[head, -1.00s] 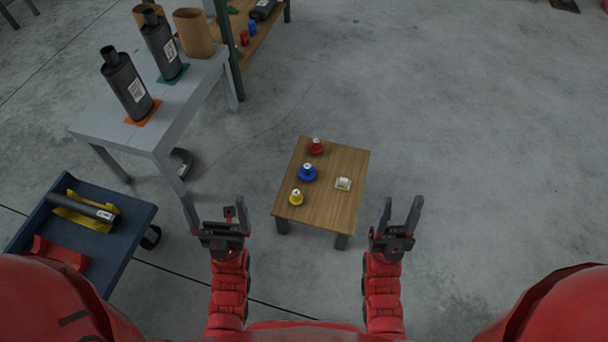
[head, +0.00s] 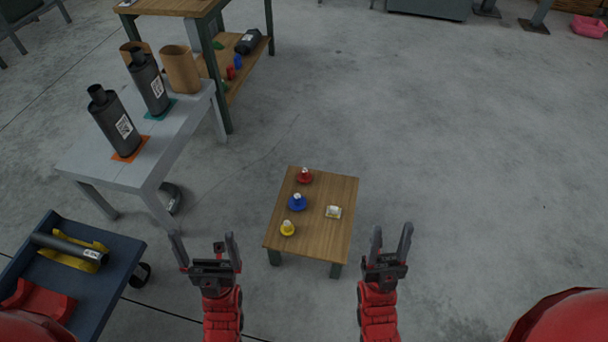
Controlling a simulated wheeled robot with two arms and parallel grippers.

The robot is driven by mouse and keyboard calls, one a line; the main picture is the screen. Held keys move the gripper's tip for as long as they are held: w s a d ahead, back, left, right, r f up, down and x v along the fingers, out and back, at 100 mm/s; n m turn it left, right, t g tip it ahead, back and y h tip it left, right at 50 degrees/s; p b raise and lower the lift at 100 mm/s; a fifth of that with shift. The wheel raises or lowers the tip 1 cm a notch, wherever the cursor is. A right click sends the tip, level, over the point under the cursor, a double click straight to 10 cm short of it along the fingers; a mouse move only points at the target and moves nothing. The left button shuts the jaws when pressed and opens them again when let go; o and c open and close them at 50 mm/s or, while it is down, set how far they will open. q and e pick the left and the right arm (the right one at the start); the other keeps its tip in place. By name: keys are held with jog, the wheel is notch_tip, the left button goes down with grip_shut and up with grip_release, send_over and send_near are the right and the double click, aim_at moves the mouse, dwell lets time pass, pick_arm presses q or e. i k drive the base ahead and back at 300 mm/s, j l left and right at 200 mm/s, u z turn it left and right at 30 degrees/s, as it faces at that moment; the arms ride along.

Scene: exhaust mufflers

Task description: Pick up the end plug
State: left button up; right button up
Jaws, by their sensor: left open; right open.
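Several small pieces sit apart on a low wooden table (head: 318,238) ahead of me. They are a red plug-like piece (head: 305,176) at the back, a blue one (head: 297,202) in the middle, a yellow one (head: 287,229) at the front left, and a small whitish piece (head: 333,212) on the right. I cannot tell which of them is the end plug. My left gripper (head: 205,250) is open and empty, left of the table's front. My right gripper (head: 391,243) is open and empty, right of the table. Neither touches anything.
A blue cart (head: 115,262) at lower left holds a dark cylinder (head: 67,248). A shelf (head: 226,90) stands behind. Floor to the right is clear.

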aim_at(304, 177)
jog(key=u, duration=2.6)
jog(key=z, duration=2.65)
jog(key=i+j+z, duration=0.1)
jog(key=i+j, duration=0.2)
jog(key=i+j+z, duration=0.1)
jog(key=i+j, duration=0.15)
jog(key=j, duration=0.15)
jog(key=i+j+z, duration=0.15)
jog(key=i+j, duration=0.15)
jog(key=i+j+z, duration=0.1)
jog(key=i+j, duration=0.15)
jog(key=j, duration=0.25)
